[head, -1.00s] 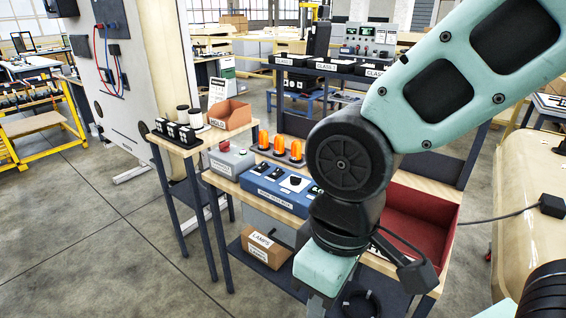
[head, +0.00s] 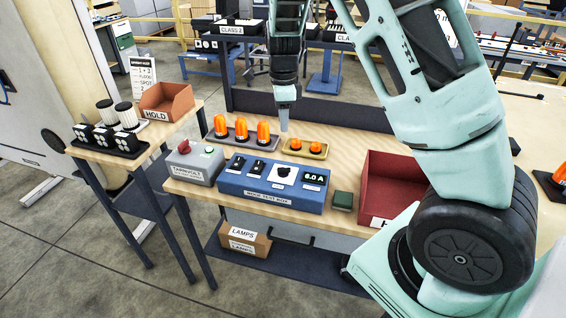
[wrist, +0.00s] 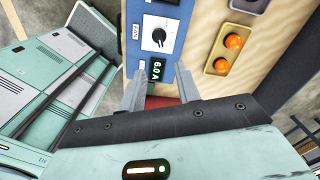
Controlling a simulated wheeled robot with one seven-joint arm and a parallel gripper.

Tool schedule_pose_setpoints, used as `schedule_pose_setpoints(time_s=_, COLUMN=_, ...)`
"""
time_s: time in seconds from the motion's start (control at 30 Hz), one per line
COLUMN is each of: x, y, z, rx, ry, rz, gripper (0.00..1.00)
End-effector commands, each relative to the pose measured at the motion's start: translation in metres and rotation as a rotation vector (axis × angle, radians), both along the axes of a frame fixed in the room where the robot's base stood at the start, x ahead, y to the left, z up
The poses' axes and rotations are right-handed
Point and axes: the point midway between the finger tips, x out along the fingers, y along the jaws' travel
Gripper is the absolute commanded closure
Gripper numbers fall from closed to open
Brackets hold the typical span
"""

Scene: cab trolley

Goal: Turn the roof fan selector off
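The blue test box (head: 271,191) stands on the wooden bench top. Its sloped face has two black switches, a white plate with a black rotary selector knob (head: 282,173), and a display showing what looks like 6.0 A (head: 314,177). The box's small labels are hard to read. In the wrist view the knob (wrist: 159,37) sits on its white plate just beyond my fingers, with its pointer slanted. My gripper (head: 284,115) hangs above the bench behind the box, apart from it. In the wrist view its two grey fingers (wrist: 160,88) are spread with nothing between them.
A grey box with a red knob (head: 194,161) stands left of the blue box. Orange beacons (head: 241,130) and a tray with two small amber lamps (head: 306,147) stand behind. A green block (head: 342,200) and a red bin (head: 392,181) are to the right.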

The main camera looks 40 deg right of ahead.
Motion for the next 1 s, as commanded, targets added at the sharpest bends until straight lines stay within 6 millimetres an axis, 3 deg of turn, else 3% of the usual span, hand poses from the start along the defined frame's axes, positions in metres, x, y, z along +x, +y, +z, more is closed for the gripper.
schedule_pose_setpoints(time_s=0.7, x=-0.002, y=0.001, z=-0.138, rx=0.002, ry=0.004, rz=0.005, gripper=0.67)
schedule_pose_setpoints(time_s=1.0, x=-0.001, y=0.001, z=-0.163, rx=0.002, ry=0.001, rz=0.006, gripper=0.67)
